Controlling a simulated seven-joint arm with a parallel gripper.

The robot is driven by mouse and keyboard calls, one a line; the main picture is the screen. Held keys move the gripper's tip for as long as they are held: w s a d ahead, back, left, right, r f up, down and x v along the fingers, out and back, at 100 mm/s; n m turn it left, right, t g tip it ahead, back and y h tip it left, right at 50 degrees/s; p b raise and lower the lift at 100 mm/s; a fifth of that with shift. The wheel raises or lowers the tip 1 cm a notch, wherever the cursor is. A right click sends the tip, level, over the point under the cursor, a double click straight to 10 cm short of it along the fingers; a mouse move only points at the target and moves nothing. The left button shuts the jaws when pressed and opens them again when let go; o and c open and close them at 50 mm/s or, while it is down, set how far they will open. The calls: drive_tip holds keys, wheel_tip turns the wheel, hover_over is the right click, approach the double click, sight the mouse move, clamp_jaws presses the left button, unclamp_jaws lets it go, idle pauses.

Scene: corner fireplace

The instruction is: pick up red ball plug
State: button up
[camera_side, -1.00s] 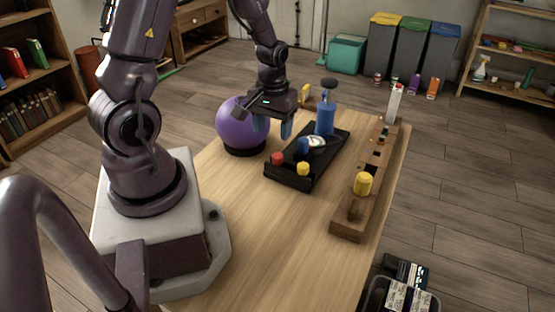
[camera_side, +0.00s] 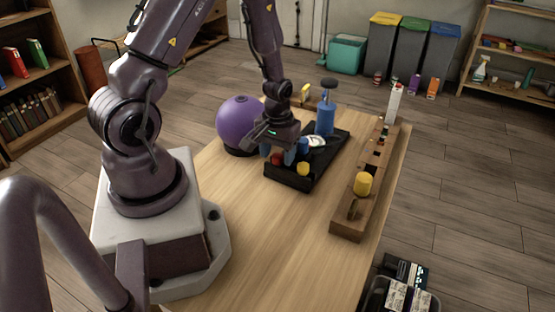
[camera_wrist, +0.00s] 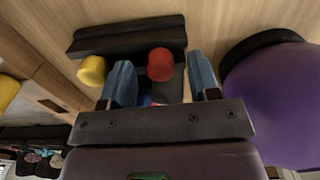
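The red ball plug (camera_side: 276,158) sits at the near left part of a black tray (camera_side: 290,181). My gripper (camera_side: 284,152) is low over this end of the tray, with its fingers pointing down. In the wrist view the red ball plug (camera_wrist: 160,64) shows between the two blue fingertips, with a gap on each side. The gripper is open and holds nothing. A yellow plug (camera_side: 303,169) stands just right of the red one, outside the fingers; it also shows in the wrist view (camera_wrist: 92,70). A blue plug (camera_side: 303,146) is close behind, partly hidden.
A purple ball (camera_side: 238,121) on a black ring stands left of the tray. A blue pump bottle (camera_side: 325,119) rises at the tray's far end. A wooden rack (camera_side: 347,223) with a yellow cylinder (camera_side: 363,184) lies to the right. The near tabletop is clear.

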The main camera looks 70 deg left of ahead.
sight(277, 154)
drive_tip(key=c, duration=0.8)
drive_tip(key=shift+r, duration=0.55)
wheel_tip(277, 154, up, 8)
drive_tip(key=a+r, duration=0.1)
drive_tip(key=a, duration=0.2)
drive_tip(key=s+a+r+n, duration=0.1)
drive_tip(key=a+r, duration=0.1)
drive_tip(key=a, duration=0.1)
drive_tip(key=s+a+r+n, duration=0.1)
drive_tip(key=a+r, duration=0.1)
drive_tip(key=a, duration=0.2)
drive_tip(key=s+a+r+m, duration=0.1)
drive_tip(key=s+a+r, duration=0.2)
drive_tip(key=a+r, duration=0.2)
drive_tip(key=shift+r+m, duration=0.3)
drive_tip(key=shift+r, duration=0.05)
